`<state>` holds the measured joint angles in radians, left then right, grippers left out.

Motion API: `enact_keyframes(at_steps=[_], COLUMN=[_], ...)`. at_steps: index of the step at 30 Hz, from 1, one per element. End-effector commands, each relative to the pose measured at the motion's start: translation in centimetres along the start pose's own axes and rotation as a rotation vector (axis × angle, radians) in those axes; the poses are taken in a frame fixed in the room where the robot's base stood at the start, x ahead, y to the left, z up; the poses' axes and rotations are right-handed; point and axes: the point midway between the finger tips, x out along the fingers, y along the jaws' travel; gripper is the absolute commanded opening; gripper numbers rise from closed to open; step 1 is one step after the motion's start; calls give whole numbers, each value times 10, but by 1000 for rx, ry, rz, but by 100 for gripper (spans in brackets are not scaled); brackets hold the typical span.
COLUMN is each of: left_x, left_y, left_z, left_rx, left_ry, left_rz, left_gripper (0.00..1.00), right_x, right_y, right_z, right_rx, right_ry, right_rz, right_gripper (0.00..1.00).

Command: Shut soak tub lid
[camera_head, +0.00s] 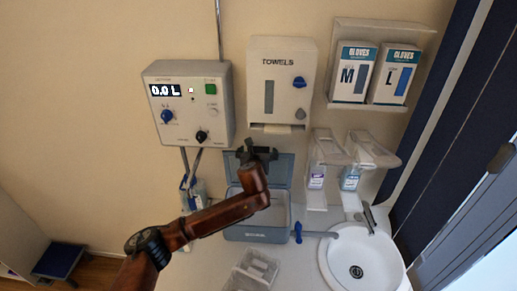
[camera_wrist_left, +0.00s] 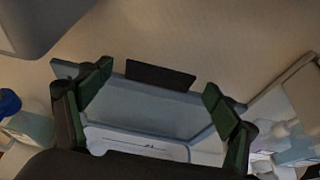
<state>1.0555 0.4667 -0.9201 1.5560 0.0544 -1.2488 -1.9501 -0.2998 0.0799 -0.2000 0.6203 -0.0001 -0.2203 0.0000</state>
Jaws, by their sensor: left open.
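The soak tub (camera_head: 272,235) is a blue-grey box on the white counter, left of the sink. Its lid (camera_head: 283,172) stands raised at the back of the tub, so the tub is open. In the left wrist view the lid (camera_wrist_left: 165,113) is a blue-grey panel with a black strip (camera_wrist_left: 160,77) at its edge. My left gripper (camera_head: 257,152) is at the raised lid's top edge in the head view. Its fingers are spread wide, with the lid showing between them, and whether they touch it I cannot tell. My left forearm hides part of the tub. My right gripper is not in view.
A control box (camera_head: 188,103) and a towel dispenser (camera_head: 281,80) hang on the wall above. The sink (camera_head: 362,262) is to the right, and a clear tray (camera_head: 252,270) lies in front of the tub.

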Motion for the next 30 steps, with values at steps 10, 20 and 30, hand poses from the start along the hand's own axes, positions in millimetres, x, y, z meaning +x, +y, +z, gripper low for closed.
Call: enact_keyframes(at_steps=[10, 20, 30], left_x=[32, 33, 32], left_y=[-1, 0, 0], left_z=[0, 0, 0], left_rx=[-1, -2, -2], left_ry=[0, -1, 0], left_rz=[-1, -1, -1], left_gripper=[83, 78, 55], right_x=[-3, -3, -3], right_y=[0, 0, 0], right_z=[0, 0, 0], right_rx=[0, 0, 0], right_ry=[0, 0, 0], right_rz=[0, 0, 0], right_gripper=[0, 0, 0])
